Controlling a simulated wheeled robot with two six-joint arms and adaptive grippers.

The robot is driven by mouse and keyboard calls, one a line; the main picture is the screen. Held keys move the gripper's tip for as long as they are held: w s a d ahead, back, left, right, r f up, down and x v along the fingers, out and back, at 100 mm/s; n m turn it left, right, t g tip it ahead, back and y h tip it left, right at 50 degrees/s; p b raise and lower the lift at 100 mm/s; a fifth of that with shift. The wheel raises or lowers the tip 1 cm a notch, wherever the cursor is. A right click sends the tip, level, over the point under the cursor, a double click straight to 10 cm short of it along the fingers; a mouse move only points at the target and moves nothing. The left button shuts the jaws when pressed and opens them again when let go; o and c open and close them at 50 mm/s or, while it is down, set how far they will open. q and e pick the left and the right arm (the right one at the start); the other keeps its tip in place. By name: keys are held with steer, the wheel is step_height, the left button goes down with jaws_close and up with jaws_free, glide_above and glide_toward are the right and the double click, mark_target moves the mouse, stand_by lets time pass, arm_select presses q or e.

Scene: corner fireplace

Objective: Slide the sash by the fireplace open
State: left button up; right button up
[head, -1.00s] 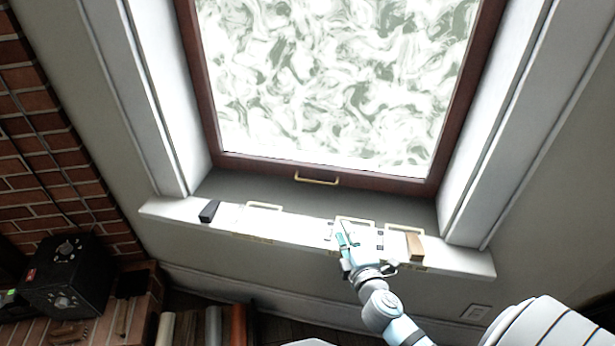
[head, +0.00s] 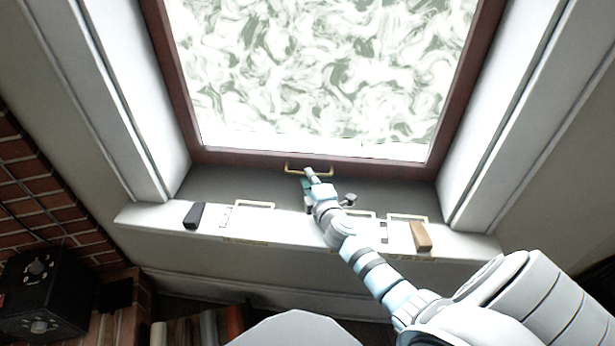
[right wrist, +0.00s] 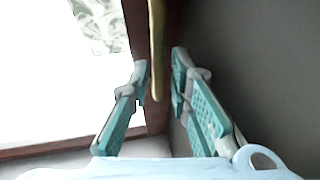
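The sash has a dark red-brown frame (head: 385,171) around a bright marbled pane (head: 320,75). Its lower rail sits just above the grey recess behind the sill. A brass pull handle (head: 296,169) is fixed on this rail, and it also shows in the right wrist view (right wrist: 157,40) as an upright bar. My right gripper (head: 308,178) is at the handle. In the right wrist view its teal-padded fingers (right wrist: 160,75) are apart, with the bar lying between them in the picture. I cannot tell whether a pad touches it. My left gripper is out of view.
The white sill (head: 150,214) carries a black block (head: 194,215), a wooden block (head: 420,236) and pale bracket-like pieces (head: 253,204), close below my right arm. A black box (head: 40,290) stands by the brick wall (head: 40,195) at the left.

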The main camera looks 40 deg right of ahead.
steer(key=shift+x, duration=0.8)
steer(key=shift+w+d+b, duration=0.3)
steer(key=shift+w+b, duration=0.05)
steer(key=shift+w, duration=0.15)
jaws_close()
